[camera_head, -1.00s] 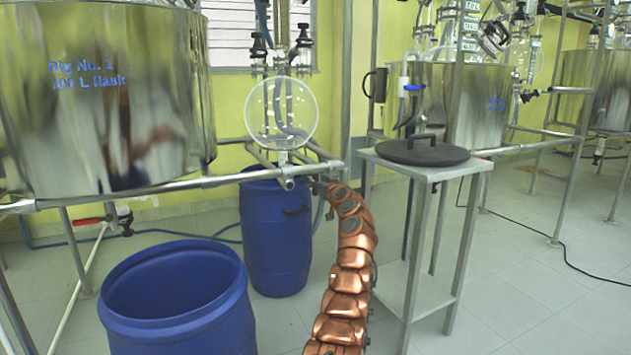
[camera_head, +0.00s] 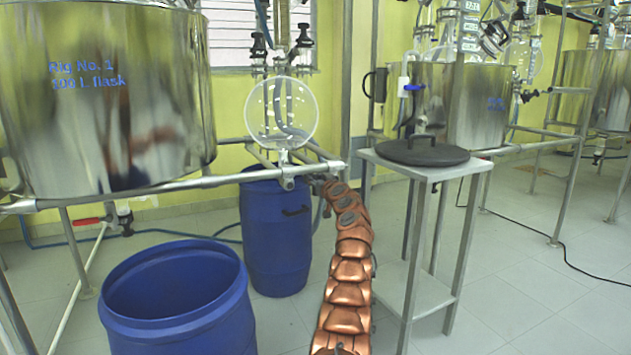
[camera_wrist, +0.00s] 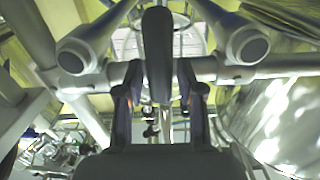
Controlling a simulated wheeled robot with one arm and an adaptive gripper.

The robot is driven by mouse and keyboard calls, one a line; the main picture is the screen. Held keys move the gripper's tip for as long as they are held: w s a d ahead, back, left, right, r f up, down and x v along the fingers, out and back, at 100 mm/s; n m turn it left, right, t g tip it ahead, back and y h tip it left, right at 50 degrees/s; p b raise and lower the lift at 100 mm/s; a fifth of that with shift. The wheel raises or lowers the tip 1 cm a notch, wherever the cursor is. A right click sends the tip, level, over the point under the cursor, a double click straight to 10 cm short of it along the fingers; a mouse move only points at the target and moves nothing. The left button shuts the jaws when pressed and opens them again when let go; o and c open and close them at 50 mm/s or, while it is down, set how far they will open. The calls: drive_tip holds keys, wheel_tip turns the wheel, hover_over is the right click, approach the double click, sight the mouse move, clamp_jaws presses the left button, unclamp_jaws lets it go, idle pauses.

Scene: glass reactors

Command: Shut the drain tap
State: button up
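My gripper (camera_wrist: 158,95) shows in the wrist view with its two dark fingers apart. A dark, round-ended upright bar (camera_wrist: 157,48) stands between them, with narrow gaps visible on both sides; it looks like a tap lever, but I cannot be sure. A tap with a red handle (camera_head: 88,221) sits under the steel vessel (camera_head: 105,105) at the left, well away from my arm.
Blue drums (camera_head: 175,325) and (camera_head: 275,240) stand left of my arm. A metal frame rail (camera_head: 180,186) runs above them. A small table (camera_head: 385,163) with a dark lid (camera_head: 422,152) stands close at the right. In the wrist view, pale pipes (camera_wrist: 270,66) flank the fingers.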

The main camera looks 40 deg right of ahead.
clamp_jaws()
drive_tip(key=shift+m, duration=0.3)
drive_tip(key=shift+s+d+m+p, duration=0.1)
drive_tip(key=shift+d+m+p, duration=0.1)
drive_tip(key=shift+m, duration=0.4)
drive_tip(key=shift+d+m+p, duration=0.1)
drive_tip(key=shift+m+p, duration=0.1)
drive_tip(key=shift+m, duration=0.4)
drive_tip(key=m, duration=0.3)
drive_tip(key=shift+d+f+m, duration=0.2)
drive_tip(key=shift+m, duration=0.1)
drive_tip(key=m, duration=0.3)
drive_tip(key=f+m+p, duration=0.1)
drive_tip(key=m, duration=0.3)
drive_tip(key=d+m+p, duration=0.1)
drive_tip(key=m, duration=0.3)
drive_tip(key=shift+s+f, duration=0.2)
drive_tip(key=shift+f, duration=0.15)
drive_tip(key=shift+a, duration=0.1)
